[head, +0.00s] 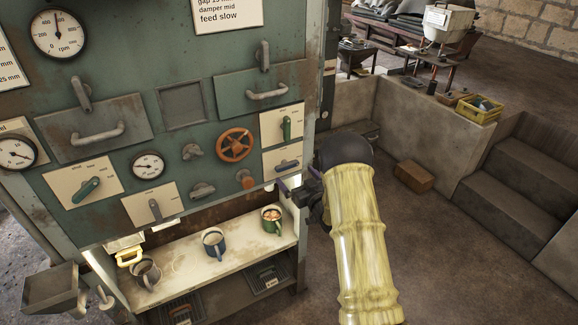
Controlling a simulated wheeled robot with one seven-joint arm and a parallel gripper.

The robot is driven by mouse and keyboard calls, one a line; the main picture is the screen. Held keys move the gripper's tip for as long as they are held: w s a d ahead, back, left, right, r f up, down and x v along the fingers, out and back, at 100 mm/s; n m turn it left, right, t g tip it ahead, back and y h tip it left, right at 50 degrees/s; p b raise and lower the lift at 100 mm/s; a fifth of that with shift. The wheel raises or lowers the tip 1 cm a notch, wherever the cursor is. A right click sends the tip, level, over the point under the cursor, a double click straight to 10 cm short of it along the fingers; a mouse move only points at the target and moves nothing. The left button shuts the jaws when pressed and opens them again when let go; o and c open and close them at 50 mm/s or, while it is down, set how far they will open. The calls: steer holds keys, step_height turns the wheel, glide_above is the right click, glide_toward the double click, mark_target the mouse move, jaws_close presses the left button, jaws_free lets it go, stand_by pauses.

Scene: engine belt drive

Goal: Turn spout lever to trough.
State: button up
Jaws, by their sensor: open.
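The green machine panel carries several levers on cream plates, with labels too small to read, so I cannot tell which is the spout lever. A dark lever (288,164) lies near horizontal on the lower right plate. A green lever (286,128) stands upright on the plate above it. My gripper (298,181) is open, just below and right of the lower right plate, apart from the levers as far as I see. My arm hides part of it.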

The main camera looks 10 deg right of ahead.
mark_target(288, 168)
steer(key=p+x, duration=0.1)
steer(key=x, duration=0.4)
steer(key=shift+w+a, duration=0.1)
steer(key=shift+w, duration=0.2)
steer(key=c, duration=0.9)
